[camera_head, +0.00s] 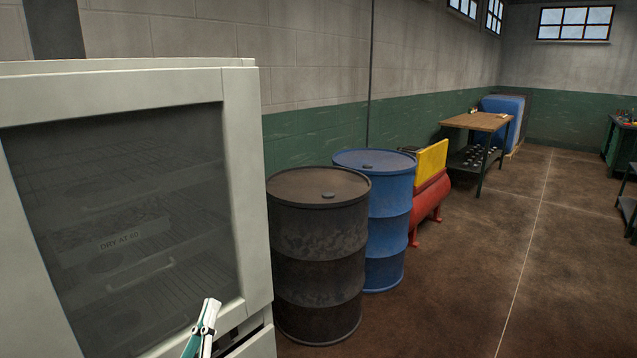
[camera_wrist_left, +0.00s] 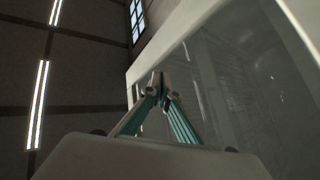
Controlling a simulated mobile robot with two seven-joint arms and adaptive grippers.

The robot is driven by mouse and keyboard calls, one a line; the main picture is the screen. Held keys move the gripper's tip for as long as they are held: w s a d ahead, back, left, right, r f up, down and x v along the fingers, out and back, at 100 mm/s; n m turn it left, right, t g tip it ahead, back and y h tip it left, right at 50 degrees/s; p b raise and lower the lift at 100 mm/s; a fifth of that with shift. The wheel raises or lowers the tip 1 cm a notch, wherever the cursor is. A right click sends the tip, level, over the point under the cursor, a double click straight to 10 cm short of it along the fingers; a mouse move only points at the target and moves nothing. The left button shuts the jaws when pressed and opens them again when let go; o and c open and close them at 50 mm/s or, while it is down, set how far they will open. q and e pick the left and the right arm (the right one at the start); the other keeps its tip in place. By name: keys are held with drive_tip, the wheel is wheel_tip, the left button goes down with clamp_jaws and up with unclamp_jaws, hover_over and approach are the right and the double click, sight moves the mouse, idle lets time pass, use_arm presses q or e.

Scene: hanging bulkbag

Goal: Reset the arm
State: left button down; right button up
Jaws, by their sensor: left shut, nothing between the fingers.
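My left gripper (camera_head: 209,312) shows at the bottom of the head view, in front of the lower right part of a pale cabinet (camera_head: 247,190) with a dark glass door. In the left wrist view the gripper (camera_wrist_left: 158,82) points upward with its fingertips together and nothing between them. The cabinet (camera_wrist_left: 290,80) stands just to the right of the fingers there. I cannot tell whether the fingers touch it. My right gripper is in neither view.
A black drum (camera_head: 318,260) and a blue drum (camera_head: 390,215) stand right of the cabinet. Behind them are a red tank (camera_head: 430,200) with a yellow panel (camera_head: 431,162) and a wooden-topped table (camera_head: 478,121). The brown floor (camera_head: 500,260) at the right is clear.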

use_arm(q)
drive_tip(key=s+d+f+m+g+p, duration=0.1)
drive_tip(key=s+f+m+g, duration=0.2)
drive_tip(key=f, duration=0.5)
drive_tip(key=s+d+f+m+g, duration=0.1)
drive_tip(key=s+f+g, duration=0.3)
drive_tip(key=f, duration=0.5)
drive_tip(key=s+f+m+g+p, duration=0.1)
drive_tip(key=s+f+m+g, duration=0.3)
drive_tip(key=s+f, duration=1.1)
drive_tip(key=shift+s+a+g, duration=0.35)
drive_tip(key=shift+s+g, duration=0.75)
drive_tip(key=shift+s, duration=0.15)
drive_tip(key=c, duration=2.8)
unclamp_jaws()
